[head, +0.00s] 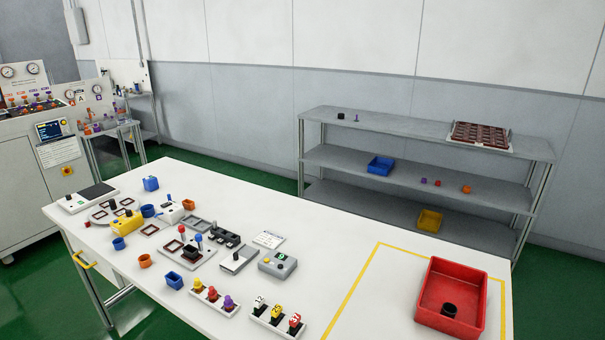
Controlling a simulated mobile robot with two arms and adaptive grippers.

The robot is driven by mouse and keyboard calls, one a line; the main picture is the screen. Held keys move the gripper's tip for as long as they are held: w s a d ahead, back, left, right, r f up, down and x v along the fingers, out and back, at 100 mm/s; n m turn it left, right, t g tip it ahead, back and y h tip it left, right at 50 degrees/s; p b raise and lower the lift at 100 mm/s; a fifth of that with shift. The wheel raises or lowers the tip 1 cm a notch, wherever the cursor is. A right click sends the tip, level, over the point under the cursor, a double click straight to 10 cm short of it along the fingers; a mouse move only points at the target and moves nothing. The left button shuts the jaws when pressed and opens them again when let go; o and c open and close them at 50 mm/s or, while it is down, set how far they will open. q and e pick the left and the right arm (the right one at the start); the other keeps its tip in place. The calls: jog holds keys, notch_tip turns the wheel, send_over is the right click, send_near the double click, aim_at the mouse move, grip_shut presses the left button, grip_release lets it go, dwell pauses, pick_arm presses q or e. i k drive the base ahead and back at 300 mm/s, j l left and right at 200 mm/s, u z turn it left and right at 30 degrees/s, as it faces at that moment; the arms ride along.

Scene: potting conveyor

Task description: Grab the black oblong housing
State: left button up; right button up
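Neither of my grippers is in the head view. A long black part (226,238) lies near the middle of the white table, with several raised bits along it; it is too small to tell whether it is the black oblong housing. A black round, hollow-looking part (449,310) stands inside the red bin (482,327) at the table's right end. A small black piece (341,116) sits on the top shelf of the grey rack. Nothing is seen touching or holding any of these.
The white table (330,215) carries blue and orange cups, a yellow block (127,223), a grey button box (278,264) and strips of coloured parts at its front edge. The grey rack (430,130) stands behind.

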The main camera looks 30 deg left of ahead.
aim_at(190, 251)
jog(key=u, duration=1.6)
jog(key=i+j+u, duration=0.3)
jog(key=i, duration=0.2)
